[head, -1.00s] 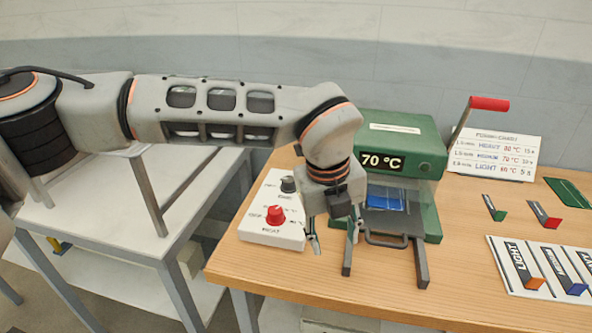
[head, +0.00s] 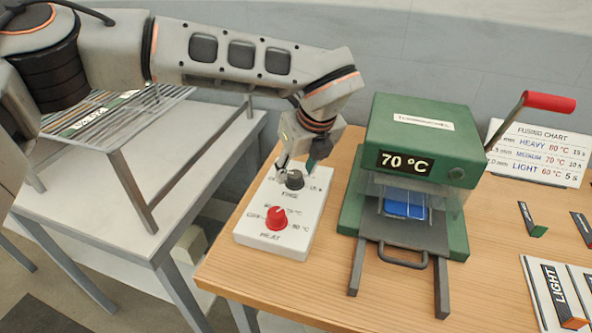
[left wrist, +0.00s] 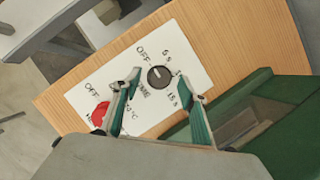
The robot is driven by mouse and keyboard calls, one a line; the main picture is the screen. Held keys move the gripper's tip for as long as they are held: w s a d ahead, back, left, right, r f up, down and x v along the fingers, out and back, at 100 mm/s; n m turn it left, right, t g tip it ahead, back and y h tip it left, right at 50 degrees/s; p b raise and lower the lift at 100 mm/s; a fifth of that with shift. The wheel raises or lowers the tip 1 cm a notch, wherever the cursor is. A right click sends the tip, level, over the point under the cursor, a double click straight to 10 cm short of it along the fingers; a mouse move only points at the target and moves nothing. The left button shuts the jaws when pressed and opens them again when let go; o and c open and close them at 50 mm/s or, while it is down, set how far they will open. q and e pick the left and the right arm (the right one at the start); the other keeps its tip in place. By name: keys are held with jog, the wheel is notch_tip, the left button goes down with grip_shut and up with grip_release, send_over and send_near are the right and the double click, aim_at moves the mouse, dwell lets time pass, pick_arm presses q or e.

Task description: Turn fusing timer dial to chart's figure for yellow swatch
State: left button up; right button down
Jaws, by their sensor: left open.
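The timer dial (head: 294,181) is a dark round knob at the back of a white control box (head: 309,228). It also shows in the left wrist view (left wrist: 160,78), where its pale mark seems to point toward OFF. The labels 5 s and 15 s are legible around it. My left gripper (head: 298,164) is open above the dial, its fingers on either side; I cannot tell whether they touch it. The fusing chart (head: 540,153) lists HEAVY 80 °C 15 s, MEDIUM 70 °C 10 s and LIGHT 60 °C 5 s. I see no yellow swatch. My right gripper is out of view.
A red heat dial (head: 277,217) sits nearer on the same box. The green press (head: 418,140) stands right of it, reading 70 °C, with a blue piece (head: 405,210) inside and a red-handled lever (head: 548,102). A LIGHT card (head: 556,297) lies at the right.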

pick_arm(q)
jog(key=shift+w+a+f, duration=0.1)
jog(key=shift+w+f, duration=0.1)
jog(key=shift+f, duration=0.4)
jog(key=shift+w+f, duration=0.1)
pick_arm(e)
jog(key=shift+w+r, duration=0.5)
pick_arm(q)
jog(key=c, duration=1.1)
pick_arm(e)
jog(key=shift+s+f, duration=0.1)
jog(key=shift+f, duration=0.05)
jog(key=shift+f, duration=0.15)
